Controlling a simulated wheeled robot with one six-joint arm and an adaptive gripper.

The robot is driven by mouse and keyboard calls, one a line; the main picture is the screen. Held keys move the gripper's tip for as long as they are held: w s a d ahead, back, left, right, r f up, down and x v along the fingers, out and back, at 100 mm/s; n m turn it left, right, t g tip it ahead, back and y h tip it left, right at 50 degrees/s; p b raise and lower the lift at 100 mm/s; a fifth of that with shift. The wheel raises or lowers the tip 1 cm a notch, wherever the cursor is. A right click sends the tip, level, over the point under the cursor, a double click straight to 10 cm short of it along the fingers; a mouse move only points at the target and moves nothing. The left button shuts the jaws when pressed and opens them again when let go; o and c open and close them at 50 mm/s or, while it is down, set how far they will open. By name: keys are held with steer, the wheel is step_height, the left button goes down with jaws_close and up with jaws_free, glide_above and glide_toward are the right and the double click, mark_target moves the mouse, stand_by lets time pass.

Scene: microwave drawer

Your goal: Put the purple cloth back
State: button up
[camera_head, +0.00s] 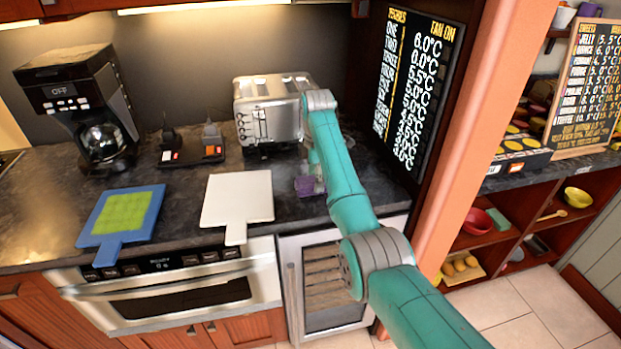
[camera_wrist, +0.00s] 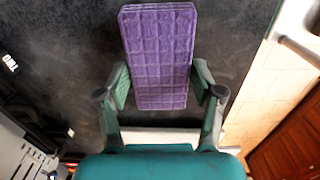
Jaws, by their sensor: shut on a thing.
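The purple cloth (camera_wrist: 158,50) is a folded, quilted rectangle. In the wrist view it lies between the two fingers of my gripper (camera_wrist: 160,84), which are shut on its long sides. In the head view a small part of the purple cloth (camera_head: 306,187) shows above the dark counter, right of the white board. My arm hides most of my gripper and the rest of the cloth there. I cannot tell whether the cloth touches the counter.
A white cutting board (camera_head: 238,200) and a blue board with a green top (camera_head: 123,214) lie on the counter (camera_head: 180,182). A toaster (camera_head: 265,112), a coffee maker (camera_head: 88,105) and a small black stand (camera_head: 192,150) stand behind. The microwave drawer (camera_head: 180,300) below is closed.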

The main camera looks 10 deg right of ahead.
steer(key=shift+f, duration=0.15)
steer(key=o, duration=1.3)
steer(key=shift+o, duration=0.2)
